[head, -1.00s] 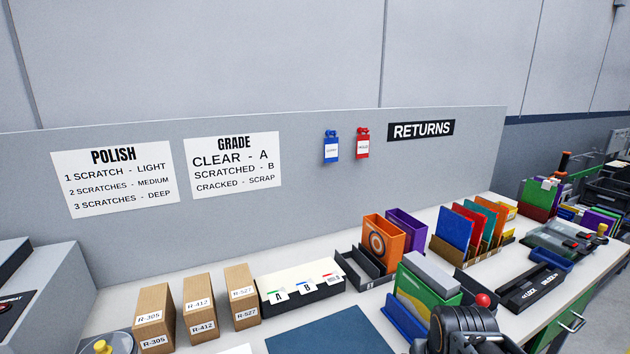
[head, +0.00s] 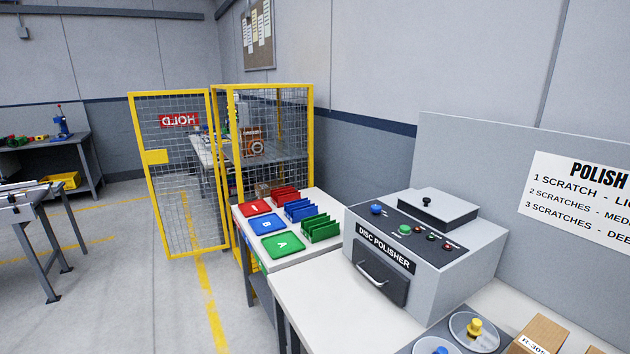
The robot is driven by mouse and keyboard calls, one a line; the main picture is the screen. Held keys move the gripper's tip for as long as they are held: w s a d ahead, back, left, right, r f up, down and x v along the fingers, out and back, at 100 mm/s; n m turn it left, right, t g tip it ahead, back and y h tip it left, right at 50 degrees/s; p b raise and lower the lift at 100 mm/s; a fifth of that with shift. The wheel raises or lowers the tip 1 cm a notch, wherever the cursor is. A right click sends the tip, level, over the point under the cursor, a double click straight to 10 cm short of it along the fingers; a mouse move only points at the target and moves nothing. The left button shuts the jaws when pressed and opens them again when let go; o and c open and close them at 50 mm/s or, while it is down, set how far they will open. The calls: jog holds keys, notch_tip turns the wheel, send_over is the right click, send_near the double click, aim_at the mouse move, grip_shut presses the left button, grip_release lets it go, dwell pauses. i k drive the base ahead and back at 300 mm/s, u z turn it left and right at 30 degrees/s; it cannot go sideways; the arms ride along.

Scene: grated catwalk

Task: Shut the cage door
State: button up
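The cage door (head: 178,185) is a yellow-framed wire mesh panel at the left of the cage, in the head view. It stands swung open, out to the left from the cage front. A red HOLD sign (head: 180,120) on it reads mirrored from here, and a yellow plate (head: 155,157) sits at its left edge. The yellow mesh cage (head: 270,140) stands against the wall, with shelves or a bench and an orange item inside. My gripper is not in view.
A table with red, blue and green pads and racks (head: 285,232) stands in front of the cage. The disc polisher (head: 425,255) is on the bench at right. A grey-legged table (head: 30,215) is at far left. Clear floor (head: 110,290) lies between, with yellow lines.

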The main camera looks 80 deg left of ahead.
aim_at(150, 158)
jog(key=u, duration=4.2)
jog(key=i, duration=8.25)
jog(key=z, duration=3)
